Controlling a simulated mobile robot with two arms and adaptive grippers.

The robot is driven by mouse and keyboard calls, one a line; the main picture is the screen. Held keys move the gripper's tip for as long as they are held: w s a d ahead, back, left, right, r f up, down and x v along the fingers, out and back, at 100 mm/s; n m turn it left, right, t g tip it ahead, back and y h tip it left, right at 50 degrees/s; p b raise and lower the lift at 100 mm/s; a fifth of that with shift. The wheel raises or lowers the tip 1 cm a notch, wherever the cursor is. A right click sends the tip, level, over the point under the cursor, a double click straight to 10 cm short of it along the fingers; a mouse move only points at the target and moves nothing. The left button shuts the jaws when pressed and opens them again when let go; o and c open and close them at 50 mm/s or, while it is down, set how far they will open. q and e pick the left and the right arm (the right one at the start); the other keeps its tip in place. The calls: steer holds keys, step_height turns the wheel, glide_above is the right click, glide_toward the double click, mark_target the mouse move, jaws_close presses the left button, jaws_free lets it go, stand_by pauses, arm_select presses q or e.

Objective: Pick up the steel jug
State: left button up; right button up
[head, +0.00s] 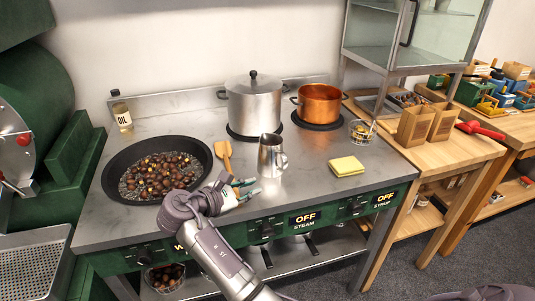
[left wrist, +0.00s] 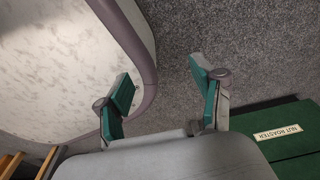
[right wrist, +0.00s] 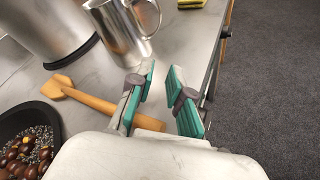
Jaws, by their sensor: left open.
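The steel jug (head: 271,158) stands upright on the steel counter, in front of the large pot. In the right wrist view the jug (right wrist: 118,32) is at the top, with its handle on its right side. My right gripper (head: 247,187) is just in front and left of the jug, low over the counter. Its fingers (right wrist: 163,76) are open with nothing between them, apart from the jug and pointing toward its handle side. My left gripper (left wrist: 160,80) is open and empty above the floor; it is outside the head view.
A pan of chestnuts (head: 118,155) and a wooden spatula (head: 225,155) are left of the jug. A lidded pot (head: 254,108) and a copper pot (head: 319,104) stand behind it. A yellow sponge (head: 346,166) lies to the right. Bare counter surrounds the jug's right side.

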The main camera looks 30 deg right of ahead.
mark_target(285, 167)
steer(key=d, duration=0.1)
steer(key=d+r, duration=0.1)
steer(key=d, duration=0.1)
steer(key=shift+s+d, duration=0.15)
steer(key=shift+d, duration=0.1)
steer(key=x, duration=0.4)
steer(key=shift+w+d+r+p, duration=0.1)
steer(key=shift+w+r+p, duration=0.15)
steer(key=shift+r+p, duration=0.15)
steer(key=shift+w+d, duration=0.1)
steer(key=shift+d, duration=0.3)
steer(key=shift+w+d+r, duration=0.1)
steer(key=shift+w+d, duration=0.1)
steer(key=shift+d, duration=0.55)
steer(key=x, duration=0.3)
steer(key=shift+w+d, duration=0.1)
steer(key=shift+d, duration=0.2)
steer(key=shift+c, duration=0.5)
arm_select(q)
steer(key=s, duration=0.1)
steer(key=s+r, duration=0.1)
steer(key=shift+s+a, duration=0.2)
steer(key=shift+s, duration=0.2)
arm_select(e)
jaws_close()
